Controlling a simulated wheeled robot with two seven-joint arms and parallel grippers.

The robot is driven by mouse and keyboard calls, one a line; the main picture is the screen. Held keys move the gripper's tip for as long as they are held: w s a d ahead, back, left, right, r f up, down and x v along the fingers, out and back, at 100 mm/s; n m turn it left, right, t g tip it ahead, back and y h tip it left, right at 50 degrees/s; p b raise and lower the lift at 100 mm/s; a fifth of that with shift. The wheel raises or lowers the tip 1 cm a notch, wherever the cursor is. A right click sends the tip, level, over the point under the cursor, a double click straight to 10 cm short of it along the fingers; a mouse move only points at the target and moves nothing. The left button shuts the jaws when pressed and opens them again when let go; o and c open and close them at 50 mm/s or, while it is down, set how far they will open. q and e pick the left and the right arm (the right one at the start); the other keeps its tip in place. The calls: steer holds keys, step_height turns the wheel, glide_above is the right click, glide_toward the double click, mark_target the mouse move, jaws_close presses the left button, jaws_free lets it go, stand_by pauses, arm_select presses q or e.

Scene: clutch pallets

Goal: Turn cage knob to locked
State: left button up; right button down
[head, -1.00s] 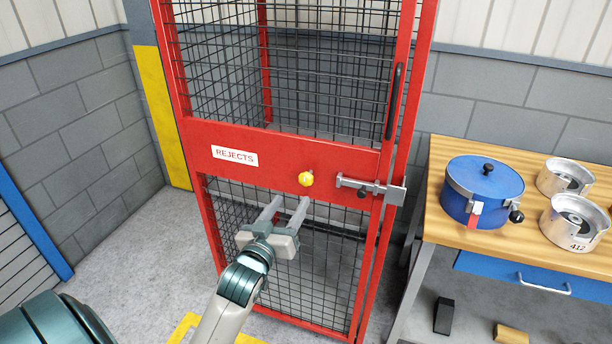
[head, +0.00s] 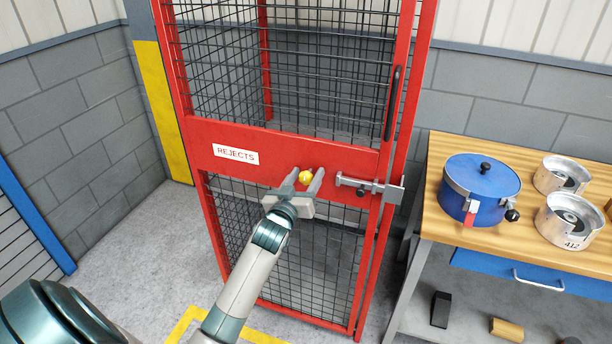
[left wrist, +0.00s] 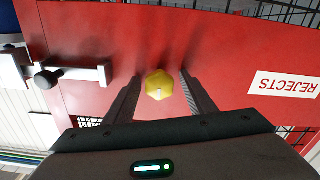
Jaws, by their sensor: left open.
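The yellow cage knob (head: 306,177) sits on the red cross panel of the cage door (head: 345,162). In the left wrist view the knob (left wrist: 158,85) is a faceted yellow shape with a small pale mark near its lower middle. My left gripper (head: 307,176) is open, with one finger on each side of the knob. In the left wrist view a gap shows between the knob and each finger (left wrist: 162,92). A metal slide bolt (head: 368,185) with a dark knob is to the right of the yellow knob. My right gripper is not in view.
A white REJECTS label (head: 236,154) is on the panel. A black door handle (head: 393,103) stands above the bolt. A wooden-topped bench (head: 440,215) at right holds a blue lidded pot (head: 482,190) and metal housings (head: 572,222). The floor left of the cage is clear.

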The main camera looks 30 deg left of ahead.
arm_select(q)
steer(key=c, duration=1)
steer(key=shift+c, duration=0.2)
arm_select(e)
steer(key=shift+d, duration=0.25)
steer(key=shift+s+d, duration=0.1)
